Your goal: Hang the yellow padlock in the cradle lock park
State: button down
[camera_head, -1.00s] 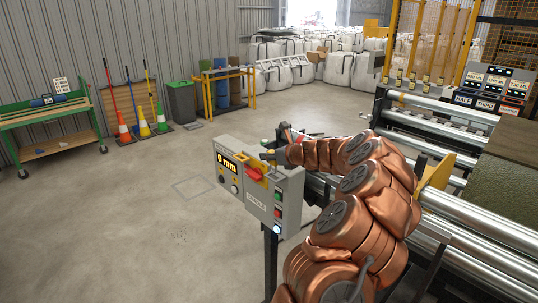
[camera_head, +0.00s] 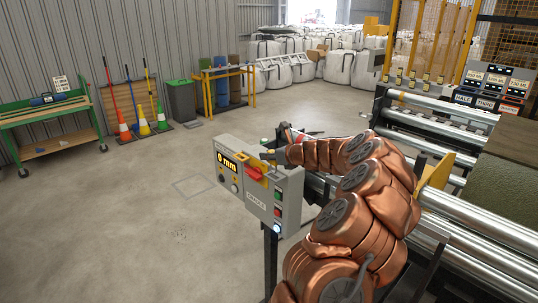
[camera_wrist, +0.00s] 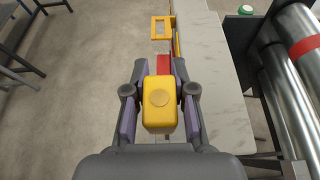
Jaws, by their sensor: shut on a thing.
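My gripper (camera_wrist: 160,108) is shut on the yellow padlock (camera_wrist: 160,101), which sits between the two fingers in the wrist view. The padlock's shackle is hidden there. In the head view my gripper (camera_head: 269,156) is at the top edge of the grey control box (camera_head: 238,187), just above a red rotary handle (camera_head: 253,173) on a yellow plate. The box carries a label that seems to read CRADLE (camera_head: 256,202). A red part (camera_wrist: 163,64) shows just beyond the padlock in the wrist view. A yellow open frame (camera_wrist: 154,28) juts out farther along the box. I cannot tell whether the padlock touches anything.
The box stands on a dark post (camera_head: 270,260). Steel rollers (camera_head: 470,218) and a turf bed (camera_head: 505,180) lie to the right. A green workbench (camera_head: 50,115), cones and bins stand along the left wall. The floor left of the box is clear.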

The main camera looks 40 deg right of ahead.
aim_at(269, 173)
jog(key=shift+f+b, duration=1.25)
jog(key=shift+f, duration=1.35)
jog(key=c, duration=0.9)
grip_release()
jog(key=shift+s+r, duration=0.1)
jog(key=v, duration=1.1)
jog(key=shift+s+r, duration=0.2)
jog(key=shift+s, duration=0.15)
